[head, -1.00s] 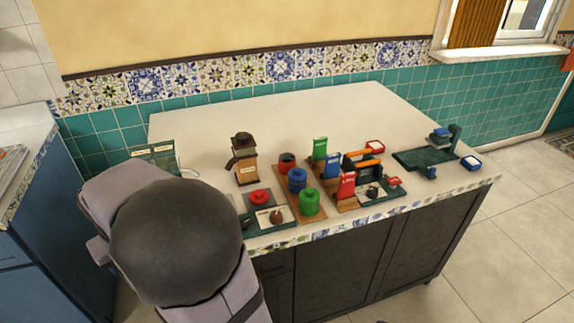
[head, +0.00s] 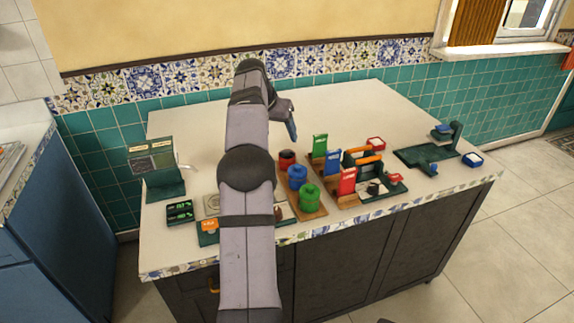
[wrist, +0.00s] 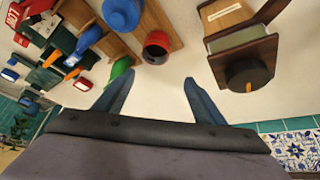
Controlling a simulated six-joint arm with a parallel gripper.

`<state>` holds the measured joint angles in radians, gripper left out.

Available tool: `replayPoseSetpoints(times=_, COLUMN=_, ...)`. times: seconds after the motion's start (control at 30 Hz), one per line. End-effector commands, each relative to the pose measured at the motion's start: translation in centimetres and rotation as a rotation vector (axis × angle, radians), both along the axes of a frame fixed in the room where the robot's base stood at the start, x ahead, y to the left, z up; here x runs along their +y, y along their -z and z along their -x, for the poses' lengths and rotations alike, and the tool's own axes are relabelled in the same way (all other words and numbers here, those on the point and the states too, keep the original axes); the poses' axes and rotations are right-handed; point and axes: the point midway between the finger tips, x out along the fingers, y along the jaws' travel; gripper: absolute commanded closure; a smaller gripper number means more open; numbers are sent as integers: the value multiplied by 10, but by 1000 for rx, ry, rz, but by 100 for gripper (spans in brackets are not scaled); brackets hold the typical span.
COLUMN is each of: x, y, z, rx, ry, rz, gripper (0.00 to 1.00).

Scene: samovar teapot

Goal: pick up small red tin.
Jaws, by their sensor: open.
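The small red tin (head: 287,158) stands at the back of a wooden tray (head: 314,214), behind a blue tin (head: 297,176) and a green tin (head: 309,196). In the wrist view the red tin (wrist: 158,38) shows a dark, seemingly open top, just beyond and between the fingertips' line. My gripper (wrist: 160,77) is open and empty, with its two blue fingers apart and clear of the tin. In the head view my gripper (head: 292,131) hangs above the counter, just behind the red tin.
A wooden grinder-like box (wrist: 238,35) with a dark knob is close by. Green, blue and red packets (head: 333,163) stand right of the tins. A green stand (head: 165,187) is at the left. The counter's back (head: 345,105) is clear.

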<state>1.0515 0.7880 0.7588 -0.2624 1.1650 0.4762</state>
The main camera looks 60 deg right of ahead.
Motion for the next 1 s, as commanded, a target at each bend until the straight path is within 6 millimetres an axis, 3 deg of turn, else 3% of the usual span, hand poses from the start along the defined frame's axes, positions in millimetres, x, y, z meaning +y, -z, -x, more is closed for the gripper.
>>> replayPoseSetpoints(times=0.1, x=-4, y=25, z=11, rx=-23, ry=55, rz=-67, gripper=36)
replayPoseSetpoints(times=0.2, x=-4, y=35, z=14, rx=-36, ry=78, rz=-96, gripper=36)
replayPoseSetpoints(times=1.0, x=-15, y=72, z=16, rx=-40, ry=86, rz=-110, gripper=36)
